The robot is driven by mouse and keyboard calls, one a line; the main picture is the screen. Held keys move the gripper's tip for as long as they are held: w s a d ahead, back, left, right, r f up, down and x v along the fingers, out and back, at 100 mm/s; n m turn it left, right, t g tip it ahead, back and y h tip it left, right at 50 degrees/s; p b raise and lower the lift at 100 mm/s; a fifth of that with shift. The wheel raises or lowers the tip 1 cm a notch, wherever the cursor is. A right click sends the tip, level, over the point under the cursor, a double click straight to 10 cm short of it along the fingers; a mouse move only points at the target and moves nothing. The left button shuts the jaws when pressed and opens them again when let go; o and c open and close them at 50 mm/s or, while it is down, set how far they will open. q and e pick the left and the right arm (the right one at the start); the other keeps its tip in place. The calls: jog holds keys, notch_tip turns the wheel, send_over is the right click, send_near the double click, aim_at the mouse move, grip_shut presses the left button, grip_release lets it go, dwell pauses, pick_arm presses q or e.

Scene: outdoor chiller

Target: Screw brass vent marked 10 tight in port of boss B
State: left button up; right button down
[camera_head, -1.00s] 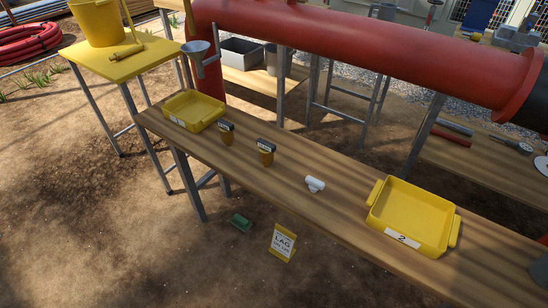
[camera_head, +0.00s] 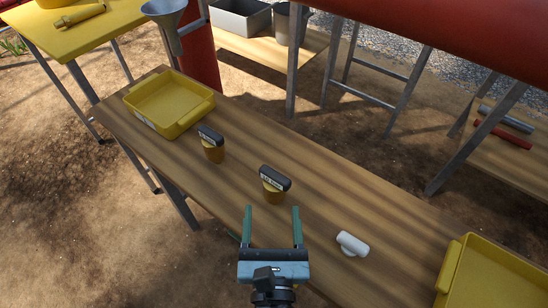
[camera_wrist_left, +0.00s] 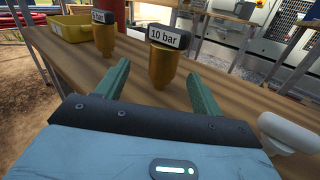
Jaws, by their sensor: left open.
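The brass vent (camera_head: 273,190) with a dark cap stands upright on the wooden bench. Its label reads "10 bar" in the left wrist view (camera_wrist_left: 161,68). My left gripper (camera_head: 272,210) is open and empty, on the near side of this vent. In the wrist view (camera_wrist_left: 157,73) the vent stands just ahead of the two green fingers, apart from them. My right gripper is not in view.
A yellow tray (camera_head: 138,121) is at the bench's left end, another (camera_head: 460,268) at the right. A white piece (camera_head: 352,243) lies right of the gripper. The red pipe (camera_head: 450,35) runs behind the bench (camera_head: 330,180). A funnel (camera_head: 165,14) hangs at the upper left.

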aim_at(275, 179)
pick_arm(q)
jog(key=shift+w+d+n, duration=0.4)
jog(key=shift+w+n, duration=0.2)
jog(key=shift+r, duration=0.1)
jog(key=shift+w, duration=0.65)
jog(key=shift+w+a+r, duration=0.1)
jog(key=shift+w, duration=1.45)
jog(key=shift+w+a, duration=0.1)
jog(key=shift+w, duration=1.45)
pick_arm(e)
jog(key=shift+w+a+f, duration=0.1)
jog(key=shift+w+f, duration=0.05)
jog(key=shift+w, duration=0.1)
pick_arm(q)
jog(key=shift+c, duration=0.5)
jog(key=c, duration=1.2)
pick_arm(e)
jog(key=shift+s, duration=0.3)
pick_arm(q)
jog(key=shift+r, duration=0.1)
